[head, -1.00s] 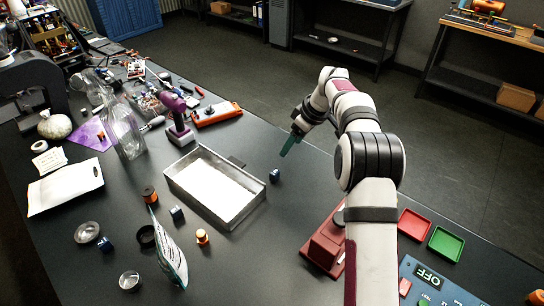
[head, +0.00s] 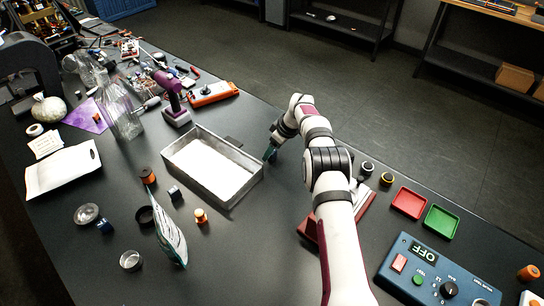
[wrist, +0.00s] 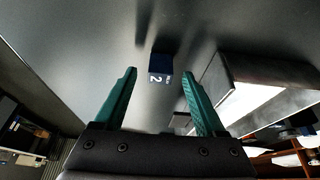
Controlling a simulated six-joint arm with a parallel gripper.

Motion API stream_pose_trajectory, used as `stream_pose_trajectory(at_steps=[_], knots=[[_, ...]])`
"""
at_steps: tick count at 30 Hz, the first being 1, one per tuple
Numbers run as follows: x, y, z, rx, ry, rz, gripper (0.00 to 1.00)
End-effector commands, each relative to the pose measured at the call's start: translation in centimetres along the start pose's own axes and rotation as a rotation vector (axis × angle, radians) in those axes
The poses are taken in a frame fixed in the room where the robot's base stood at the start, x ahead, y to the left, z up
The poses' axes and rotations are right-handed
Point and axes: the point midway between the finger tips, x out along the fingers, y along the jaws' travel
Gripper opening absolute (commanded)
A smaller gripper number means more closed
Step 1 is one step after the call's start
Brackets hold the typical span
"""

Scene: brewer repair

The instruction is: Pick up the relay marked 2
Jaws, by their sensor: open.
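In the wrist view the relay marked 2 (wrist: 158,65), a small dark blue block with a white 2 on its face, sits on the dark bench just ahead of my fingertips. My gripper (wrist: 158,73) is open, with one green finger to each side of the line to the relay. Nothing is held. In the head view my gripper (head: 270,154) is low over the bench, just right of the metal tray; I cannot make out the relay there, and the gripper appears to hide it.
The metal tray (head: 243,192) with a white bottom stands close to the left of my gripper. Two other small blocks, a dark one (head: 175,193) and a blue one (head: 104,226), lie left of it. A red tray (head: 409,202), green tray (head: 441,221) and control box (head: 432,278) are right.

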Motion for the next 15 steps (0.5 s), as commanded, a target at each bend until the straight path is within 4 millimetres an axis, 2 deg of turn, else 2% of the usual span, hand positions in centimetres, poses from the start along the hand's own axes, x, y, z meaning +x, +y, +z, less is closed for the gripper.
stream_pose_trajectory(at_steps=[1,2,12,15], knots=[[-0.01,0.0,0.0,0.0,0.0,0.0,0.67],[-0.02,0.0,0.0,0.0,0.0,0.0,0.62],[-0.05,-0.01,0.0,0.0,0.0,0.0,0.01],[-0.05,-0.01,0.0,0.0,0.0,0.0,0.0]])
